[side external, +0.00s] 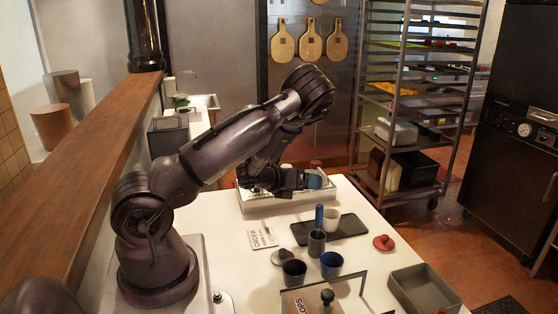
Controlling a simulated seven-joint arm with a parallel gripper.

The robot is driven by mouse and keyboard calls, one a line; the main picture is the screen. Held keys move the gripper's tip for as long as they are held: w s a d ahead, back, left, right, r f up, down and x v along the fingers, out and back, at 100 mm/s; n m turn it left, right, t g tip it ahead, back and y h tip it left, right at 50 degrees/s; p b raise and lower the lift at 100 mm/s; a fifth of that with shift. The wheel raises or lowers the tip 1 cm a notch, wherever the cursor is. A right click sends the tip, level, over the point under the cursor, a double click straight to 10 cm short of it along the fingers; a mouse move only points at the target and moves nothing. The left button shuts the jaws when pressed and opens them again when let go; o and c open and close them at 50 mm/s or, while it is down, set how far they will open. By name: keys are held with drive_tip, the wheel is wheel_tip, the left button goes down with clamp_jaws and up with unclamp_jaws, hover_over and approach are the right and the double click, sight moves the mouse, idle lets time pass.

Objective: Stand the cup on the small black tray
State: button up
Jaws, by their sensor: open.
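The small black tray (350,228) lies flat on the white counter. A white cup (331,221) stands upright and appears to be on the tray's left part. A grey cup (317,243) stands by the tray's front edge, with a slim blue upright thing (319,215) behind it. A dark cup (294,272) and a blue cup (331,265) stand nearer the camera. The picture does not tell which cup is the task's. My gripper (318,180) is open, beyond the tray and above a pale flat box; its fingertips are small and partly hidden.
The pale box (262,206) lies at the counter's back. A printed card (262,238), a grey lid (282,257) and a red knobbed thing (384,242) lie around the tray. A grey bin (424,290) and a sign with a black knob (327,297) are in front.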

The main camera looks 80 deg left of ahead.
drive_tip(key=w+d+r+n+g, duration=0.1)
drive_tip(key=d+r+n+g, duration=0.1)
drive_tip(key=d+r+n, duration=0.45)
drive_tip(key=w+d+r+n+g, duration=0.15)
drive_tip(key=d+r+n, duration=0.25)
drive_tip(key=r+n, duration=0.55)
drive_tip(key=s+d+r+n+g+h, duration=0.1)
drive_tip(key=s+d+r+n+g, duration=0.1)
drive_tip(key=s+d+n, duration=0.4)
drive_tip(key=s+d+r+n+g+h, duration=0.2)
drive_tip(key=s+d+r+n, duration=0.2)
drive_tip(key=s+d, duration=0.7)
drive_tip(key=shift+s+r+n, duration=0.15)
drive_tip(key=shift+n, duration=0.95)
